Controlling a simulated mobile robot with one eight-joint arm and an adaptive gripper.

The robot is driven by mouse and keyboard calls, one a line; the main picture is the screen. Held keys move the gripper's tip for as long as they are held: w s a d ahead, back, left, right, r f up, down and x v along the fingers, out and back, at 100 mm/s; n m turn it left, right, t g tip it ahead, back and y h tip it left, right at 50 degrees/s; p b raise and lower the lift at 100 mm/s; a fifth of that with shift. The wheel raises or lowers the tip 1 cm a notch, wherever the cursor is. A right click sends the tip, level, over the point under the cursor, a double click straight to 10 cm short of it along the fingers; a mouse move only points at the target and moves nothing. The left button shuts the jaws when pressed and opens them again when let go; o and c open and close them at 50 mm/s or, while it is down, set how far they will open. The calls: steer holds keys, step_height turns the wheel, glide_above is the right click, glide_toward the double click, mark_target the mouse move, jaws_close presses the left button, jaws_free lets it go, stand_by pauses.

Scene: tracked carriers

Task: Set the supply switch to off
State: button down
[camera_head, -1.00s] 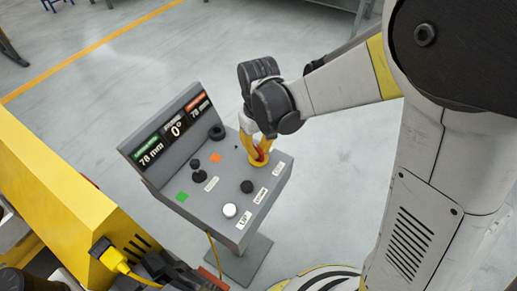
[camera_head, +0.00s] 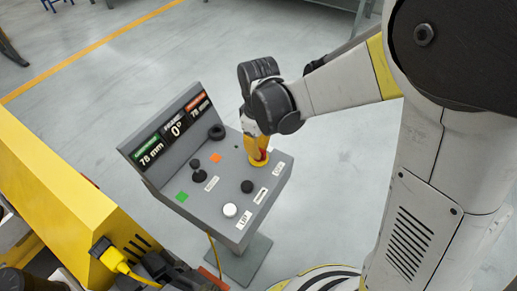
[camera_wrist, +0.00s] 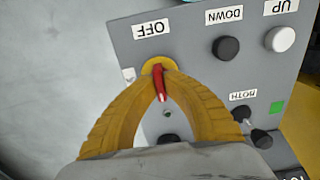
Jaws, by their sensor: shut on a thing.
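The supply switch is a red lever (camera_wrist: 161,84) on a round yellow base, at the edge of a grey control panel. An OFF label (camera_wrist: 151,29) is beside it. In the wrist view the lever's free end points down the picture, away from that label. My gripper (camera_wrist: 157,66) has its yellow curved fingers closed around the lever near its base. In the head view my gripper (camera_head: 258,160) points down onto the panel (camera_head: 228,193), and its fingers mostly hide the lever.
The panel also carries a black DOWN button (camera_wrist: 226,47), a white UP button (camera_wrist: 280,39), a small black joystick (camera_head: 199,176) and a display (camera_head: 175,130). A yellow machine (camera_head: 75,205) with a cable stands at left. Open floor lies behind the panel.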

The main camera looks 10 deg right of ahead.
steer(key=c, duration=1.5)
jaws_free()
step_height(320, 180, up, 12)
steer(key=shift+s+d, duration=0.1)
steer(key=s+d+r+m+t, duration=0.2)
steer(key=s+d+m+t, duration=0.5)
steer(key=s+d+m, duration=0.3)
steer(key=d, duration=0.3)
steer(key=shift+s+d+r, duration=0.15)
steer(key=shift+s+r, duration=0.1)
steer(key=shift+s, duration=0.1)
